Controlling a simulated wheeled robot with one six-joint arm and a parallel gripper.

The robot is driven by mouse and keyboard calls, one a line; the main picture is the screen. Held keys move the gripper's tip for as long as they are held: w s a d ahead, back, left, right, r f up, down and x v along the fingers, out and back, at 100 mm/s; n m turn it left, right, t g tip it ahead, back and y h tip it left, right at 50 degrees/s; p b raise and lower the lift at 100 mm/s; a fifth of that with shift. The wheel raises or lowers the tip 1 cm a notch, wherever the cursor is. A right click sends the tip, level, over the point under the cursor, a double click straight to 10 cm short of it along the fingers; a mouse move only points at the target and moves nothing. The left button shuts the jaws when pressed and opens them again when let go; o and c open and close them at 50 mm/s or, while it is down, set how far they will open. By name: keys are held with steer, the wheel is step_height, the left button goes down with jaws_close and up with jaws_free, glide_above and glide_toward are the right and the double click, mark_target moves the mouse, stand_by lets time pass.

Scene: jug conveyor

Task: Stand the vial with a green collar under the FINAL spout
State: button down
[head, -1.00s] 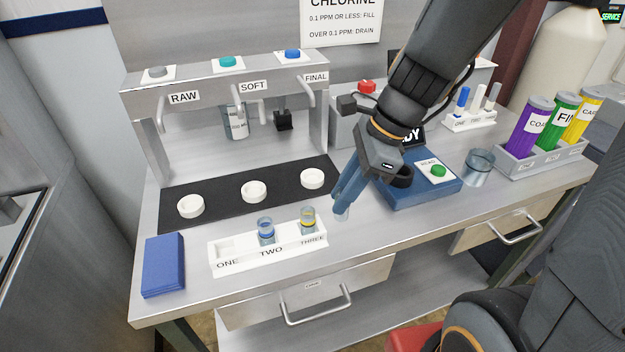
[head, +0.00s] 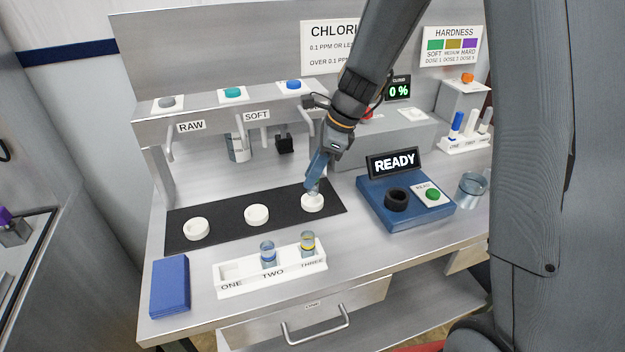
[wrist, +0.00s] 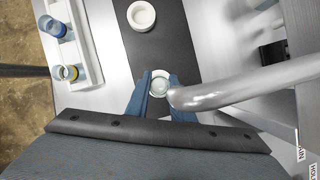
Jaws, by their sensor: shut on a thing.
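My gripper (head: 315,176) is shut on a clear vial, seen from above between the fingers in the wrist view (wrist: 160,86). Its rim looks pale greenish, but I cannot make out the collar clearly. The vial is over or in the right-hand white ring holder (head: 312,203) on the black mat; whether it touches the bottom I cannot tell. The FINAL spout, a grey curved tube (wrist: 240,88), crosses just above the vial's edge in the wrist view. In the head view my arm covers the FINAL label.
White ring holders stand under RAW (head: 196,229) and SOFT (head: 257,215), both empty. The front rack (head: 245,287) holds a blue-collared vial (head: 268,256) and a yellow-collared vial (head: 308,245); slot ONE is empty. The blue READY reader (head: 420,213) is to the right.

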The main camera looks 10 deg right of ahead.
steer(key=shift+w+a, duration=0.1)
steer(key=shift+w, duration=0.1)
steer(key=shift+f+p, duration=0.6)
steer(key=shift+f, duration=1.15)
steer(key=shift+f, duration=0.1)
steer(key=shift+f, duration=0.1)
steer(key=c, duration=1.5)
jaws_free()
steer(key=shift+c, duration=0.2)
